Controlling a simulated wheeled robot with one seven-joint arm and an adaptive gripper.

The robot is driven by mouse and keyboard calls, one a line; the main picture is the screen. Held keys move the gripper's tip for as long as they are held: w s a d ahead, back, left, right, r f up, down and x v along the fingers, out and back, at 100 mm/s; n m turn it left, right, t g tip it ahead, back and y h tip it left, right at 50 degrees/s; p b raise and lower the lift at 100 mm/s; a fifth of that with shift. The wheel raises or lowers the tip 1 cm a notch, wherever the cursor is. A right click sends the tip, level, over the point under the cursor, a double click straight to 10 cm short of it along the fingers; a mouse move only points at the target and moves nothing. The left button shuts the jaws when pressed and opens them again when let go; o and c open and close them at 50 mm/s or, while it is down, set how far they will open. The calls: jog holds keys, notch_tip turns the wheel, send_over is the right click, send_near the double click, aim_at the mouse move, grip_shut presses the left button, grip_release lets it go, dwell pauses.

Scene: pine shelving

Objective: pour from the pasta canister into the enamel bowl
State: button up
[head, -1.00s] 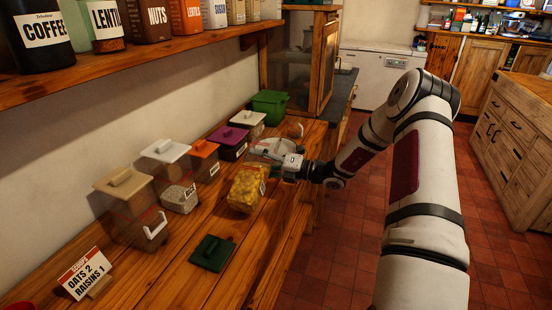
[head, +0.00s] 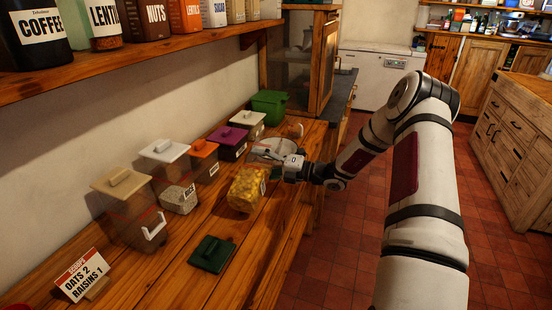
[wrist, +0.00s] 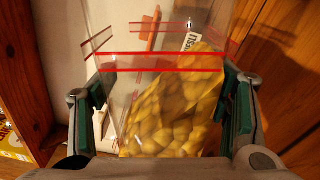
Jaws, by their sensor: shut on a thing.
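The pasta canister (head: 247,190) is a clear box of yellow pasta, in the middle of the head view. My gripper (head: 284,172) is shut on it from the right. In the wrist view the canister (wrist: 165,115) sits between my green finger pads (wrist: 170,112), with red lines on its clear walls. The pasta lies slanted inside, and the canister looks tilted. The enamel bowl (head: 262,147) is white and stands just behind the canister, partly hidden by my gripper. I cannot see into it. I see no pasta falling.
A dark green lid (head: 212,254) lies on the wooden counter in front. A row of lidded canisters (head: 165,160) stands along the wall to the left. A sign (head: 82,273) stands at the near left. A shelf (head: 110,72) with tins hangs above. The counter's right edge is clear.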

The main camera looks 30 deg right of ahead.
aim_at(250, 147)
jog(key=shift+r, duration=0.15)
jog(key=shift+r+m, duration=0.15)
jog(key=shift+m, duration=0.25)
jog(key=shift+w+d+r, duration=0.1)
jog(key=shift+r, duration=0.05)
jog(key=shift+r+m, duration=0.25)
jog(key=shift+m, duration=0.15)
jog(key=shift+r, duration=0.1)
jog(key=shift+w+d+r+m+p, duration=0.1)
jog(key=shift+r+m+p, duration=0.2)
jog(key=shift+m, duration=0.1)
jog(key=shift+r, duration=0.15)
jog(key=shift+w+d+r+m+p, duration=0.15)
jog(key=shift+d+r+m, duration=0.05)
jog(key=shift+r+m, duration=0.35)
jog(key=shift+w+d+r+m+p, duration=0.15)
jog(key=shift+r+m, duration=0.25)
jog(key=shift+m, duration=0.25)
dwell(2.0)
jog(key=shift+f, duration=0.1)
